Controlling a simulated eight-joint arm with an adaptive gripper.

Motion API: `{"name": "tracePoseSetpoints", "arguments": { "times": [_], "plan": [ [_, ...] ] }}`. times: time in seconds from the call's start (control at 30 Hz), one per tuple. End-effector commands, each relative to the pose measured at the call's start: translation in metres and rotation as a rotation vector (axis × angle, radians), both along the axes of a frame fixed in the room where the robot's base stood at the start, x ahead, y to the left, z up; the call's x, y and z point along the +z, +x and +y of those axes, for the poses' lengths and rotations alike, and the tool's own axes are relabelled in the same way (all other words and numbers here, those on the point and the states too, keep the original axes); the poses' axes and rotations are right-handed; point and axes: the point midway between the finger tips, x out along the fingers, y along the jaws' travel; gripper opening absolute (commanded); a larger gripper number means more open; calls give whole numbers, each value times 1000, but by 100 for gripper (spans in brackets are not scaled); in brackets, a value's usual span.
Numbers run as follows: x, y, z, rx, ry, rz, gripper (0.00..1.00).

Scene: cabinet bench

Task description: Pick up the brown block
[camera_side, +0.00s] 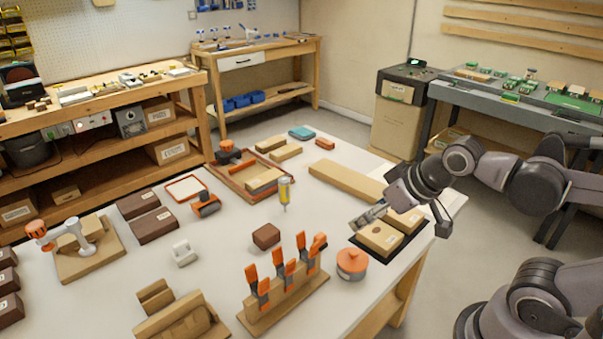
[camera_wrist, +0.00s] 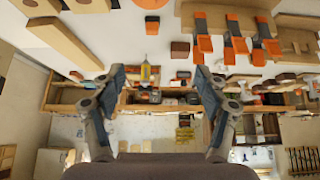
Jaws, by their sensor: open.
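My gripper (camera_side: 368,216) is open and empty, above the right side of the bench beside a dark tray. Its two spread fingers show in the wrist view (camera_wrist: 158,78). The gripper is well to the right of the brown block and not touching it.
Larger dark brown blocks (camera_side: 153,226) lie left. A dark tray (camera_side: 389,259) holds tan blocks near the right edge.

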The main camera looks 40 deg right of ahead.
Motion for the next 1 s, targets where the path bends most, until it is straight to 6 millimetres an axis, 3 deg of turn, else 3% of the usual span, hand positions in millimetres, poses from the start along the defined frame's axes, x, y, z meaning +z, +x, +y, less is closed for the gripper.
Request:
{"name": "tracePoseSetpoints", "arguments": {
  "times": [0.23,0.37,0.7,1.0],
  "plan": [
    [2,3,0,14,-9,7,74],
    [12,16,3,83,-51,38,74],
    [34,85,15,426,-230,183,74],
    [24,152,29,760,-353,302,74]
  ]
}}
